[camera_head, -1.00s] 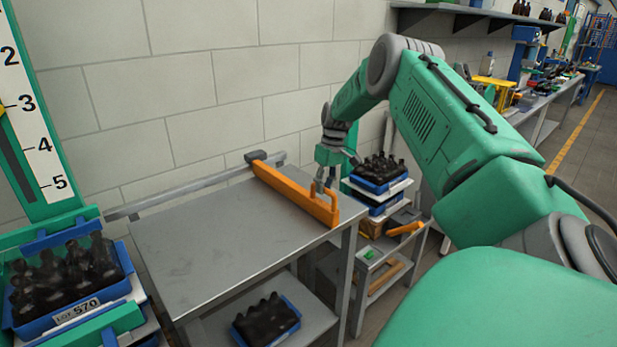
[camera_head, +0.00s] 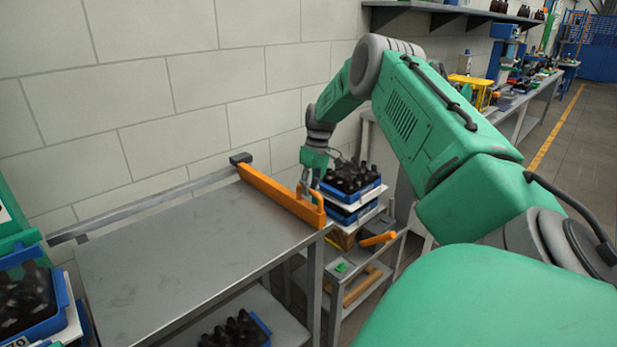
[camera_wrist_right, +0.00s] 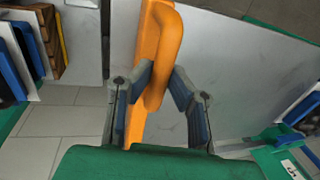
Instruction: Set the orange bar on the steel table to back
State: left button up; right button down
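The orange bar (camera_head: 280,194) lies across the steel table (camera_head: 185,250), along its right edge. Its far end has a dark block on the grey rail (camera_head: 150,205) at the table's back. A loop handle stands at its near end. My right gripper (camera_head: 308,190) is at this handle. In the right wrist view, the orange bar's handle (camera_wrist_right: 165,50) passes between the fingers of my right gripper (camera_wrist_right: 163,80), which are close against its two sides. The bar beyond is partly hidden by the handle and fingers. My left gripper is out of view.
Right of the table, a lower cart (camera_head: 345,262) carries stacked blue trays of dark bottles (camera_head: 350,180). A bottle crate (camera_head: 238,330) sits on the table's lower shelf. Another blue crate (camera_head: 30,300) stands at the left. The tabletop left of the bar is bare.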

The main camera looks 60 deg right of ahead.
jog(key=c, duration=1.5)
grip_release()
jog(key=shift+d+r, duration=0.25)
jog(key=shift+d, duration=0.1)
jog(key=shift+s, duration=0.2)
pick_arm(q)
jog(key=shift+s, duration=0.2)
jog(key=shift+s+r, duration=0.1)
pick_arm(e)
jog(key=shift+d+f, duration=0.1)
jog(key=v, duration=1.2)
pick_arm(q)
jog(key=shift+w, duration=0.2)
